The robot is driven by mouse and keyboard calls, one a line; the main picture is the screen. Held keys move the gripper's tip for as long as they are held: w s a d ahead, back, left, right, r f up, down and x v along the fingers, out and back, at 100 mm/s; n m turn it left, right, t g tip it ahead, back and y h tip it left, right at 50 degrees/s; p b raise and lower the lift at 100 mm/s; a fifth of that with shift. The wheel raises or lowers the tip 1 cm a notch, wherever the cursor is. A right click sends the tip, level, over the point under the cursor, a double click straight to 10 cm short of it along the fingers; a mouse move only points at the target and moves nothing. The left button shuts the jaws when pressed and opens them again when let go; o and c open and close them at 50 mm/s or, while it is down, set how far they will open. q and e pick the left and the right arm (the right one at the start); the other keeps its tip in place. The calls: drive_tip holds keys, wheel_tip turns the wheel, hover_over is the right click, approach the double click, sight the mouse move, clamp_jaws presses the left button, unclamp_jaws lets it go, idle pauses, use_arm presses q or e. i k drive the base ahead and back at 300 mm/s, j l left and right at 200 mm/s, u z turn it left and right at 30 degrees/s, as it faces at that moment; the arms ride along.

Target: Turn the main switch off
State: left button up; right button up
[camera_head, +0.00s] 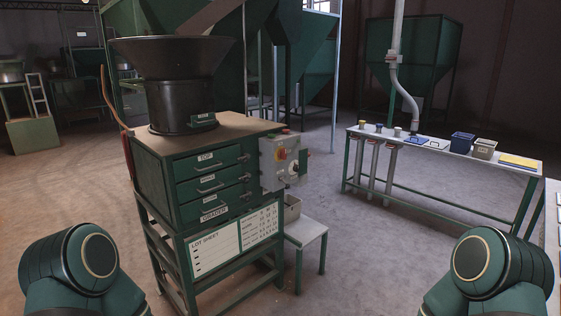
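A grey control box (281,163) is mounted on the right side of a green drawer cabinet (215,183). On its face is a red rotary knob on a yellow plate, which looks like the main switch (282,154). The knob's exact position is too small to read. Other small controls sit on the box to the right of it. Parts of my two arms show at the lower left and lower right, well apart from the box. Neither gripper is in view.
A black hopper bowl (172,82) stands on the cabinet. A small stool (305,236) with a grey bin (292,209) stands below the box. A long bench (450,161) with bins stands at the right. The floor between is clear.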

sight(282, 153)
drive_tip(key=i+l+u, duration=0.1)
drive_tip(key=i, duration=0.9)
